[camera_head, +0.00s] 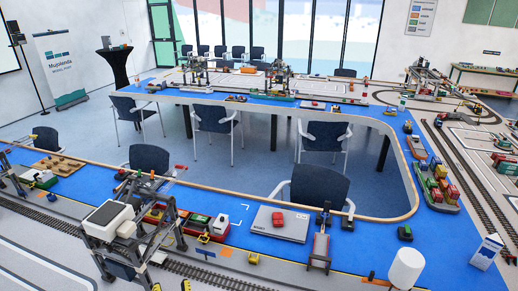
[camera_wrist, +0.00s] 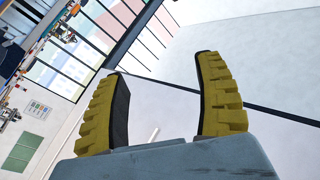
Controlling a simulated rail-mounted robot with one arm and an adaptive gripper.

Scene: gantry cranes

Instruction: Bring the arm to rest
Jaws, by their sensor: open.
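My gripper (camera_wrist: 162,66) shows in the wrist view with its two yellow, black-padded fingers spread wide apart. Nothing is between the fingers. The wrist view is tilted and looks across the room towards a wall, the windows and the ceiling, so my gripper is clear of any table surface there. I cannot make out my gripper in the head view.
A blue table (camera_head: 240,186) curves around an open middle with chairs. A barge with containers (camera_head: 437,187) lies at the right.

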